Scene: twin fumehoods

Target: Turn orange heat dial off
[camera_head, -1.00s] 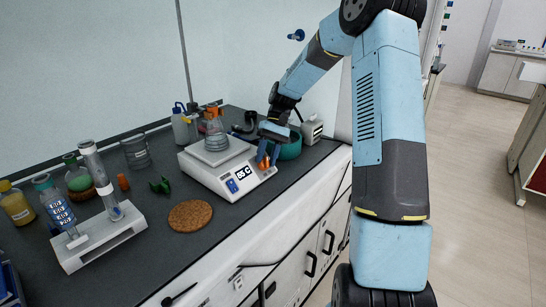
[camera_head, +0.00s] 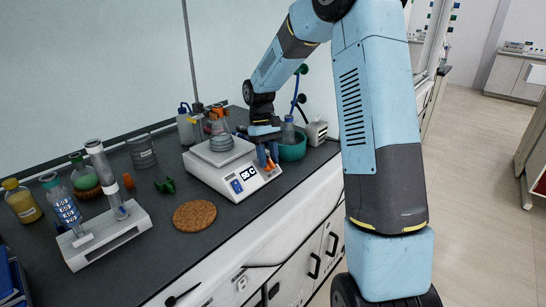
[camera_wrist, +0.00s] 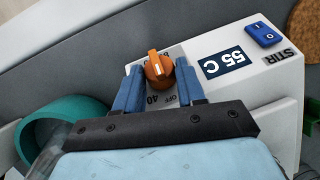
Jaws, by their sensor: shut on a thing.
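The orange heat dial (camera_wrist: 158,67) sits on the sloped front panel of a white hotplate (camera_wrist: 215,45). A pale pointer line shows on the dial, and OFF and 40 are printed on the panel by it. The hotplate's display (camera_wrist: 228,60) reads 55 C in the wrist view. My gripper (camera_wrist: 158,70) is shut on the dial, with one blue finger on each side of it. In the head view my gripper (camera_head: 267,155) is at the right end of the hotplate (camera_head: 215,185), and the dial is mostly hidden by the fingers.
A flask (camera_head: 221,138) stands on the hotplate. A teal bowl (camera_head: 293,148) is close to the right of my gripper. A blue STIR rocker switch (camera_wrist: 266,32) is on the same panel. A cork mat (camera_head: 194,216) and a tube rack (camera_head: 108,239) lie to the left.

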